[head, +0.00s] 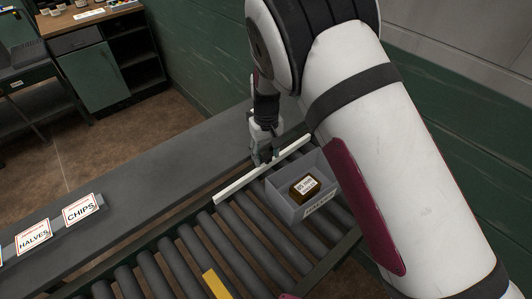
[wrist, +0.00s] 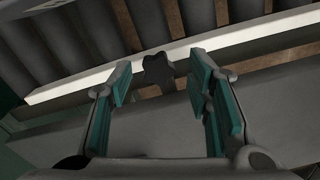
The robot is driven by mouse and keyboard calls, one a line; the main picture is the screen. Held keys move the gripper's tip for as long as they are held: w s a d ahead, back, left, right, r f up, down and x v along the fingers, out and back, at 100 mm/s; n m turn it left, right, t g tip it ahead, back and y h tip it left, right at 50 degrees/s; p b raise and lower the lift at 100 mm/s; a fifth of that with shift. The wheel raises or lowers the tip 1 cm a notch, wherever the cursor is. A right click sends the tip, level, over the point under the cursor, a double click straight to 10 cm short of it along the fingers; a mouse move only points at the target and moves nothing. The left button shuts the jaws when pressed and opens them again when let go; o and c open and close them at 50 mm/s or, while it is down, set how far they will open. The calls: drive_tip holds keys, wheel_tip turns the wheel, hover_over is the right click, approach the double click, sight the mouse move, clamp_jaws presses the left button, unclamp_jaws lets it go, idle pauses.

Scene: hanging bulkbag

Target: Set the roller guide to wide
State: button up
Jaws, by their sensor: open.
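The roller guide (head: 240,183) is a long white bar lying diagonally across the far side of the roller conveyor (head: 235,233). In the wrist view the bar (wrist: 75,86) runs across the picture with a dark lobed knob (wrist: 158,70) on it. My gripper (head: 262,157) hangs just beside the bar in the head view. In the wrist view my gripper (wrist: 160,95) is open, its teal finger pads on either side of the knob and apart from it. The knob is hidden in the head view.
A grey bin (head: 290,207) holding a dark labelled block (head: 305,187) stands on the rollers close to my gripper. A yellow strip (head: 216,284) lies at the near rollers. HALVES (head: 34,237) and CHIPS (head: 82,210) signs stand on the grey counter (head: 140,188).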

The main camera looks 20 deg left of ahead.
sight(266, 157)
wheel_tip(266, 157, up, 12)
idle(0.5)
drive_tip(key=shift+f, duration=0.1)
drive_tip(key=s+d+r+m+t+y, duration=0.1)
drive_tip(key=s+d+r+m, duration=0.15)
drive_tip(key=d+r, duration=0.75)
drive_tip(key=s+d+r+m+t+y, duration=0.1)
drive_tip(key=s+d+r+m, duration=0.15)
drive_tip(key=d+r, duration=0.75)
drive_tip(key=s+d+r+m+t+h, duration=0.1)
drive_tip(key=s+d+m+t+h, duration=0.1)
drive_tip(key=s+d, duration=1.5)
drive_tip(key=s+m+t, duration=0.1)
drive_tip(key=s, duration=0.2)
drive_tip(key=shift+d+r, duration=0.2)
drive_tip(key=shift+r, duration=0.15)
drive_tip(key=shift+a, duration=0.15)
